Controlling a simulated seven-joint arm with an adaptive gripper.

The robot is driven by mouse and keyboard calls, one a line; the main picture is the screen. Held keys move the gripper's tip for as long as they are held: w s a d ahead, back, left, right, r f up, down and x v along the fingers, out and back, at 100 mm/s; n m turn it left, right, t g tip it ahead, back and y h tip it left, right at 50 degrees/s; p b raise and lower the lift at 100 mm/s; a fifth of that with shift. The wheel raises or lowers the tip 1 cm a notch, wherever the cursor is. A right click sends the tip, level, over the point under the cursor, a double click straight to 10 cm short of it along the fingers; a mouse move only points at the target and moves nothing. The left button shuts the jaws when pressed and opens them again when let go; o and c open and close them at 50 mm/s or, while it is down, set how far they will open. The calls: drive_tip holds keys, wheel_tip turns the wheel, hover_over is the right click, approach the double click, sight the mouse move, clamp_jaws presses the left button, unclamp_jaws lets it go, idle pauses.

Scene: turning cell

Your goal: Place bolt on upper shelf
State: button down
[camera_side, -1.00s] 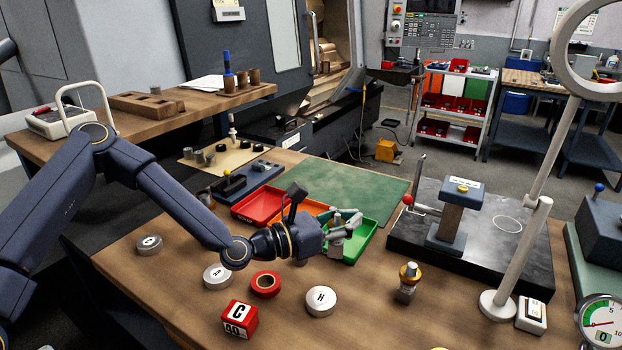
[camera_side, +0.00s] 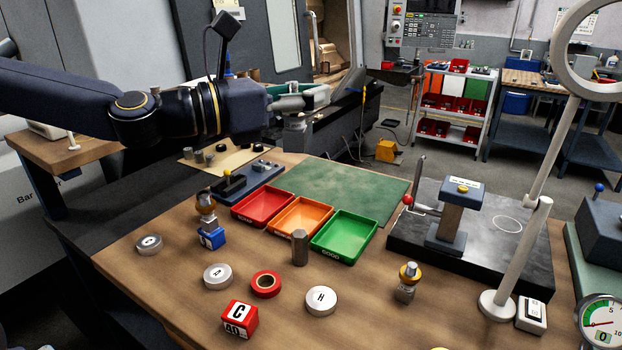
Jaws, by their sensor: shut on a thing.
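My gripper (camera_side: 305,98) is raised high over the back of the bench, pointing right in the side view. It is shut on a small grey metal piece (camera_side: 296,135), which hangs below the fingers; it seems to be the bolt, but its shape is partly hidden by the fingers. The upper shelf, a wooden board (camera_side: 62,150) at the back left, is mostly hidden behind my arm. The gripper is to the right of the shelf's visible part, and the held piece is clear of the bench.
Red (camera_side: 263,206), orange (camera_side: 300,215) and green (camera_side: 344,236) bins stand mid-bench. A hexagonal metal piece (camera_side: 299,248) stands upright in front of them. A blue block (camera_side: 211,238) is at left. The green mat (camera_side: 335,190) is clear. A machine tool (camera_side: 245,50) stands behind.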

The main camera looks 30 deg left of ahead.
wheel_tip(320, 180, up, 7)
drive_tip(key=w+a+f+n+t+y, duration=0.2)
drive_tip(key=w+a+f+n+y, duration=0.15)
drive_tip(key=w+a, duration=0.35)
drive_tip(key=w+a+f+n+t+y, duration=0.1)
drive_tip(key=w+a+f+n+y, duration=0.1)
drive_tip(key=w+a+f+y, duration=0.4)
drive_tip(key=w+a+f+n+g+y, duration=0.1)
drive_tip(key=w+a+n+y, duration=0.25)
drive_tip(key=a, duration=0.55)
drive_tip(key=w+a+f+n+y, duration=0.15)
drive_tip(key=a+y, duration=0.25)
drive_tip(key=a, duration=0.6)
drive_tip(key=s+a+r+n+g+y, duration=0.2)
drive_tip(key=a+n+g+y, duration=0.15)
drive_tip(key=a, duration=0.55)
drive_tip(key=s+a+r+n+g+y, duration=0.1)
drive_tip(key=a+r+n+g+y, duration=0.2)
drive_tip(key=a, duration=0.7)
drive_tip(key=s+a+r+n+g+y, duration=0.4)
drive_tip(key=s+a+r+n+g, duration=0.25)
drive_tip(key=s+a, duration=0.45)
drive_tip(key=shift+m+g, duration=0.3)
drive_tip(key=shift+m, duration=0.15)
drive_tip(key=f, duration=1.4)
drive_tip(key=shift+w+a, duration=0.35)
